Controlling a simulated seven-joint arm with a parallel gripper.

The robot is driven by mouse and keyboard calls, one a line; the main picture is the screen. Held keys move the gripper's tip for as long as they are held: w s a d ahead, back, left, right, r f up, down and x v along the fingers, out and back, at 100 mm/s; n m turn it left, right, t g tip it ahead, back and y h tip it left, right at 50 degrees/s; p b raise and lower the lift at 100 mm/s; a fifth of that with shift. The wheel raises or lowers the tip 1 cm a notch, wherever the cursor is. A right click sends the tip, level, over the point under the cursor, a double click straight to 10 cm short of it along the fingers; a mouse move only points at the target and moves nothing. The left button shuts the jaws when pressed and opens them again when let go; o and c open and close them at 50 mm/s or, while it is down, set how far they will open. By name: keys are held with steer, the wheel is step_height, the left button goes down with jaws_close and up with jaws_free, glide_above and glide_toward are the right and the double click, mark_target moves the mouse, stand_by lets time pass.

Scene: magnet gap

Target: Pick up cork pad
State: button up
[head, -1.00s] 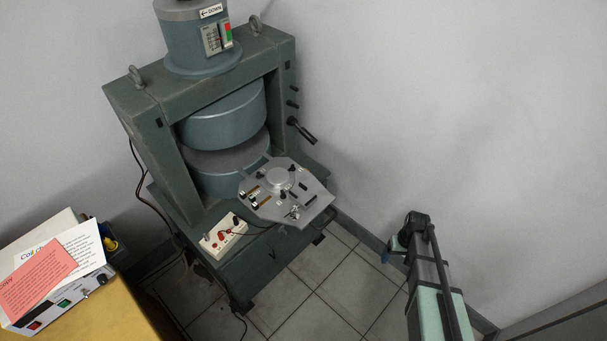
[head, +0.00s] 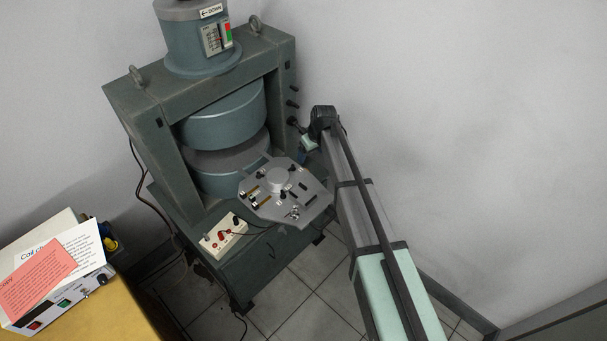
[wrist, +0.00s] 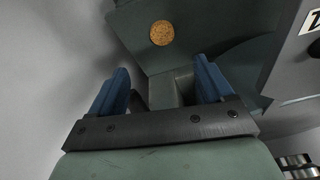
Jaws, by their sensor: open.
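The cork pad (wrist: 162,33), a small round brown speckled disc, lies on a flat grey-green surface (wrist: 205,28) in the upper middle of the wrist view. I cannot make the pad out in the head view. My gripper (wrist: 163,80) has its two blue fingers spread apart with nothing between them. The pad is beyond the fingertips, near the middle line between them, and apart from them. In the head view my gripper (head: 308,144) is at the right side of the magnet frame, and its fingers are hard to see.
The big green magnet (head: 225,115) stands against the wall. A grey plate with small parts (head: 310,205) sticks out in front of it, left of my arm. A white terminal box (head: 224,237) sits at its front. A yellow table (head: 110,315) stands at lower left.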

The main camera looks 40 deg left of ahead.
steer(key=x, duration=0.8)
steer(key=shift+x, duration=2.85)
steer(key=shift+s, duration=0.15)
steer(key=c, duration=1.1)
steer(key=shift+r, duration=0.1)
